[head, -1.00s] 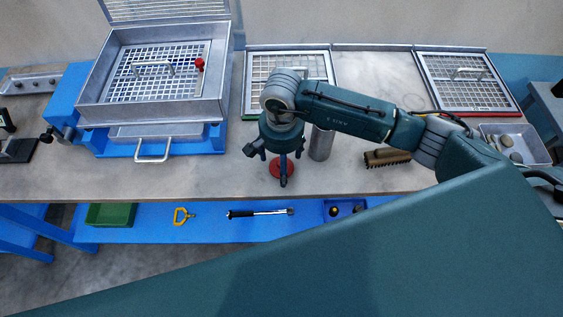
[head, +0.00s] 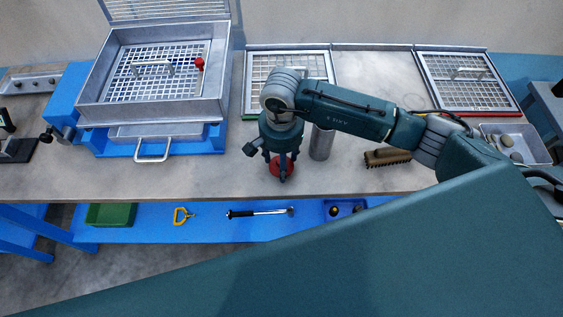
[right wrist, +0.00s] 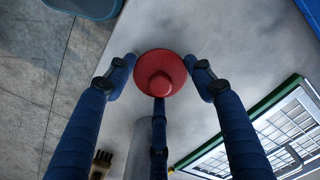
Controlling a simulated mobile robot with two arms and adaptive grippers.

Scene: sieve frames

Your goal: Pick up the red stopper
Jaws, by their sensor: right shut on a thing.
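The red stopper (head: 275,169), a round disc with a raised knob, is at the bench's front part, below my right gripper (head: 282,172) in the head view. In the right wrist view the red stopper (right wrist: 160,72) sits in the middle of the three blue fingers of my right gripper (right wrist: 160,82), which is shut on it. The fingers partly hide it in the head view. I cannot tell whether it touches the bench. My left gripper is not in view.
A metal cylinder (head: 321,144) stands close right of the gripper, with a brush (head: 387,157) further right. A sieve box (head: 150,110) with a red knob (head: 199,64) stands left. Sieve frames (head: 289,49) (head: 466,111) lie behind. The bench front-left (head: 190,180) is clear.

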